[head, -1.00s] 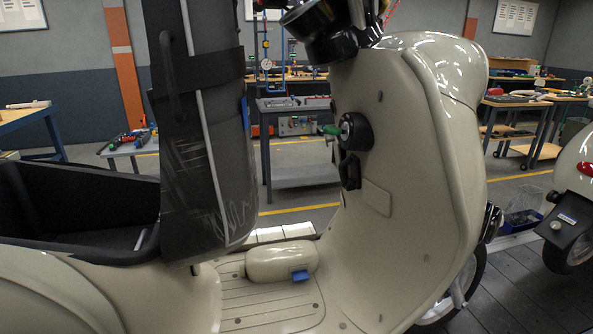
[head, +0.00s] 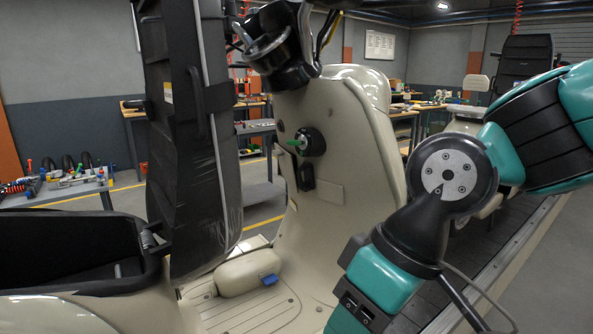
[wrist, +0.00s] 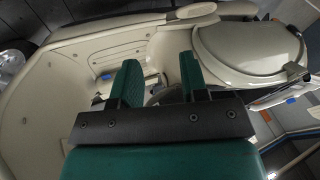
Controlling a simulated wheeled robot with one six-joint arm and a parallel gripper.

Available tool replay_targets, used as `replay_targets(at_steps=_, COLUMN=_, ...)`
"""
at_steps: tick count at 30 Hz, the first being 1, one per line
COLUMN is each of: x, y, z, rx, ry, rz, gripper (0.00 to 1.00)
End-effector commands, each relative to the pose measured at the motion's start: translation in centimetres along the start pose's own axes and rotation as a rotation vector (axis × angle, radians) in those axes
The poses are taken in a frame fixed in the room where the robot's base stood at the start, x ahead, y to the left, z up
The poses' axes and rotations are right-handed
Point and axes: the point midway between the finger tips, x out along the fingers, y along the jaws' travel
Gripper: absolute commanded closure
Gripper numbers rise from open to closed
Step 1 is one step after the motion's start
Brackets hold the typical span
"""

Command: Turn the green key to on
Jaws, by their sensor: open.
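The green key (head: 296,144) sits in a round black lock (head: 313,142) on the cream inner shield of a scooter (head: 345,125). Its exact turn angle is too small to tell. My gripper (wrist: 155,75) shows in the wrist view, with two green fingers apart and nothing between them. The fingers point toward the scooter's footboard (wrist: 110,60). The key is not visible in the wrist view. In the head view my arm is at the right, clear of the key, and my gripper is out of frame below.
A black upright seat-like part (head: 180,120) stands left of the key. A black hook (head: 306,177) juts out under the lock. Handlebar parts (head: 275,50) hang above. A cream box with a blue tab (head: 248,272) lies on the footboard. Open space lies between seat part and shield.

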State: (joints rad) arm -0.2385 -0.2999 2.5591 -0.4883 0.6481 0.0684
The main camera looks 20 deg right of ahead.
Motion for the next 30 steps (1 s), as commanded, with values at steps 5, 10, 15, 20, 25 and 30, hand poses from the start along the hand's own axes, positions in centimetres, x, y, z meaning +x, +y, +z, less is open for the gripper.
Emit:
replay_targets(at_steps=5, x=0.2, y=3.1, z=-6.4, rx=0.404, ry=0.354, rz=-0.068, gripper=0.60)
replay_targets(at_steps=10, x=-3.0, y=8.0, z=-13.1, rx=0.870, ry=0.796, rz=-0.276, gripper=0.60)
replay_targets(at_steps=15, x=-7.6, y=12.6, z=-16.0, rx=1.169, ry=1.136, rz=-0.544, gripper=0.60)
replay_targets(at_steps=20, x=-10.4, y=14.8, z=-16.6, rx=1.279, ry=1.294, rz=-0.713, gripper=0.60)
replay_targets(at_steps=25, x=-11.2, y=15.1, z=-17.3, rx=1.298, ry=1.322, rz=-0.757, gripper=0.60)
replay_targets(at_steps=30, x=-11.3, y=15.2, z=-18.5, rx=1.296, ry=1.313, rz=-0.757, gripper=0.60)
